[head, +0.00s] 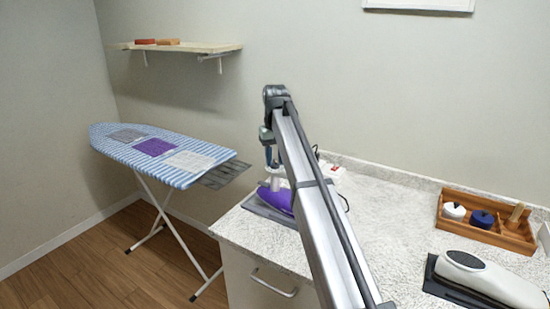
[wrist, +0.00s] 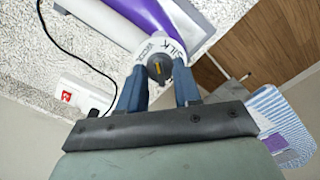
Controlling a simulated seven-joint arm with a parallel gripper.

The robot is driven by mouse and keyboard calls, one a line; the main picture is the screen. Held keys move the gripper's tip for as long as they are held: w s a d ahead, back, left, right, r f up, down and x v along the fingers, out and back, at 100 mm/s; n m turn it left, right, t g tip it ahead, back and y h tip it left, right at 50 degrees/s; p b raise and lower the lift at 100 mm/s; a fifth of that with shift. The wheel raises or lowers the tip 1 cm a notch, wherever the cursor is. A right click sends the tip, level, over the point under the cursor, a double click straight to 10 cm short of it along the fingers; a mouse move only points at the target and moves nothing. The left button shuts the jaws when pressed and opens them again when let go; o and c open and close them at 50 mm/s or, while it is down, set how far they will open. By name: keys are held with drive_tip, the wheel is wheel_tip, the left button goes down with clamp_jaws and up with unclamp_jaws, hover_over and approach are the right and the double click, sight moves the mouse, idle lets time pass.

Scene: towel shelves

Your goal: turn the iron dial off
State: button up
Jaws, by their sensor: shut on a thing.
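The purple and white iron (head: 280,198) rests on a dark grey pad (head: 268,213) at the counter's left end, partly hidden by my arm. In the wrist view the iron (wrist: 145,22) carries a white dial ring (wrist: 144,54) with "SILK" and "WOOL" legible. A dark grey knob (wrist: 159,68) with an orange mark sits at its centre. My gripper (wrist: 158,80) is shut on the dial, with one blue finger on each side of it. In the head view my gripper (head: 269,158) points down over the iron; its contact there is small and partly hidden.
A white socket box with a red switch (wrist: 68,97) and a black cord (wrist: 62,42) lie beside the iron. A second, white iron (head: 490,278) and a wooden tray (head: 482,235) stand at right. The ironing board (head: 215,153) stands left. The middle counter (head: 385,220) is clear.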

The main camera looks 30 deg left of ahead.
sight(275, 160)
drive_tip(key=m, duration=1.3)
drive_tip(key=shift+m, duration=0.3)
drive_tip(key=m, duration=1.3)
drive_tip(key=shift+m, duration=0.4)
drive_tip(key=o, duration=1.1)
drive_tip(key=shift+c, duration=0.2)
drive_tip(key=shift+r, duration=0.1)
wheel_tip(275, 160, up, 14)
drive_tip(key=shift+f, duration=0.25)
